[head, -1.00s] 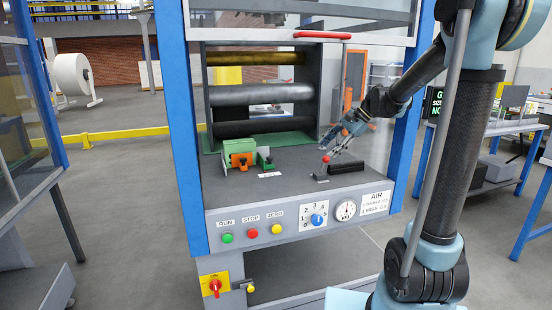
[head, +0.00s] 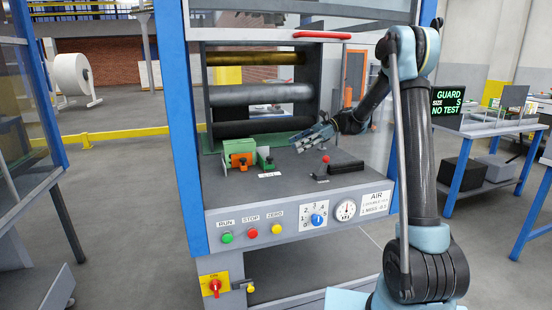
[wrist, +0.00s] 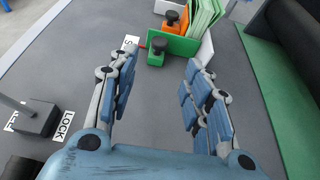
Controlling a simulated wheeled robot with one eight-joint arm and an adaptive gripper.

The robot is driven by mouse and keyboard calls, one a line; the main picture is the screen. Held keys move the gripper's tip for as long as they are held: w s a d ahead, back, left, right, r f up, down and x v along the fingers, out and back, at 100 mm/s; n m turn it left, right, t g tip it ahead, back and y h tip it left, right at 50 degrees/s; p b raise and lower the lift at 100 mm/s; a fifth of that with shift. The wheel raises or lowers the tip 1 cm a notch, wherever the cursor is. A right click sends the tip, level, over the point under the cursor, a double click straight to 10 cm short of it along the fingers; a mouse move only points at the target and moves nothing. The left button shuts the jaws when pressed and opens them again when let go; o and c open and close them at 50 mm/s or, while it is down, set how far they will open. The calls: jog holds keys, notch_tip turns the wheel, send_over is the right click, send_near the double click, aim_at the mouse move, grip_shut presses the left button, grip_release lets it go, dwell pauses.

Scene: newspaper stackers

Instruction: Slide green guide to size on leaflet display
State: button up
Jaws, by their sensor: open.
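The green guide (head: 264,156) is a low upright plate with a dark green knob, standing on the grey machine deck. In the wrist view the green guide (wrist: 180,45) lies ahead of my fingertips, beside the green leaflets (wrist: 205,18). A red pointer and a white label with an "S" show at its left end. My gripper (head: 300,142) is over the deck, right of the guide. In the wrist view my gripper (wrist: 161,57) is open and empty, its fingers spread to either side of the knob, which lies beyond them. The display (head: 450,106) reads "GUARD", "SIZE S", "NO TEST".
An orange block with a knob (head: 240,160) stands just left of the guide. A red-knobbed lever (head: 326,159) and a black bar (head: 346,167) are at the deck's right. A "LOCK" label (wrist: 65,125) shows in the wrist view. Rollers (head: 262,94) stand behind.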

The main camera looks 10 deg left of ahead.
jog(key=x, duration=1.1)
jog(key=shift+a+f, duration=0.1)
jog(key=shift+a, duration=0.05)
jog(key=shift+c, duration=0.6)
jog(key=shift+s, duration=0.1)
grip_shut()
